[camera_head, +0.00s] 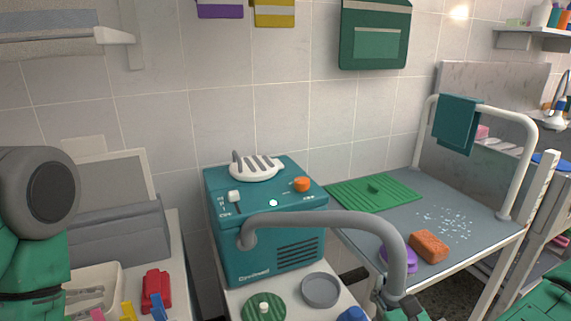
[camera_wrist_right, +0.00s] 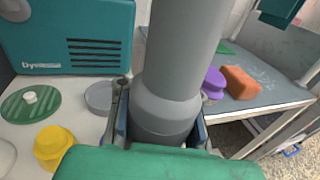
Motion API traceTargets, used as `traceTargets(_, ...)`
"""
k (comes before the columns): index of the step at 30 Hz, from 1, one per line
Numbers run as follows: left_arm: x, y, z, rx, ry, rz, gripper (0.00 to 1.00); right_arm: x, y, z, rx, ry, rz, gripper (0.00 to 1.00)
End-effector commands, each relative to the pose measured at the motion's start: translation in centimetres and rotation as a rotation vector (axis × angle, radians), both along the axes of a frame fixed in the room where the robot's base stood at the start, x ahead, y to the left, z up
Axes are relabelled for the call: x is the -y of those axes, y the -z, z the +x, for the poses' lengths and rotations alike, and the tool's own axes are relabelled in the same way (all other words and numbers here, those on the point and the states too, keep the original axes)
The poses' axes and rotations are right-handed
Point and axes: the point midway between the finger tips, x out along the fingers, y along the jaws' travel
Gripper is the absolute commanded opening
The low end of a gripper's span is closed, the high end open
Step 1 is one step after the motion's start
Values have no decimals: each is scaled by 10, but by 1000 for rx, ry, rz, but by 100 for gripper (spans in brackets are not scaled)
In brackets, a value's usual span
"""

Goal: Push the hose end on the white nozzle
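The grey hose (camera_head: 330,219) arches from the front of the teal dryer (camera_head: 262,245) to the right and down into my right gripper (camera_head: 397,299). In the right wrist view the hose's thick end collar (camera_wrist_right: 168,112) sits between the two fingers of that gripper (camera_wrist_right: 160,130), which are closed around it. The hose's open mouth is hidden. A white rounded thing (camera_wrist_right: 6,156) is cut off at the left edge of the wrist view; I cannot tell whether it is the white nozzle. My left gripper is out of view; only part of my left arm shows.
A green disc with a white knob (camera_head: 263,308), a grey round dish (camera_head: 320,290) and a yellow piece (camera_wrist_right: 53,147) stand on the white top before the dryer. A grooming table (camera_head: 400,225) at right holds an orange sponge (camera_head: 429,247) and a purple item (camera_head: 398,262).

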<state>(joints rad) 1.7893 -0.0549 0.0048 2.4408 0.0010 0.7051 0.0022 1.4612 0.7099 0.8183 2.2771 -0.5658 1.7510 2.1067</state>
Motion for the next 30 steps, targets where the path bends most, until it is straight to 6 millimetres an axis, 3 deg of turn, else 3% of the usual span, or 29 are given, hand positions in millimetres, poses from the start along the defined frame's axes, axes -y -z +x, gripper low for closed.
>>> traceTargets(4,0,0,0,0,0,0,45,3,0,-1,3,10,1,0)
traceTargets(8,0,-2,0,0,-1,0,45,-12,-5,3,7,-22,6,0)
traceTargets(11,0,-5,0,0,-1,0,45,-41,-15,8,14,-83,14,0)
traceTargets(21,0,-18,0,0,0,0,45,-181,-59,9,31,-370,21,0)
traceTargets(25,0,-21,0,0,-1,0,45,-215,-68,2,32,-442,15,0)
traceTargets(30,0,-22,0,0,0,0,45,-236,-72,-3,32,-484,9,0)
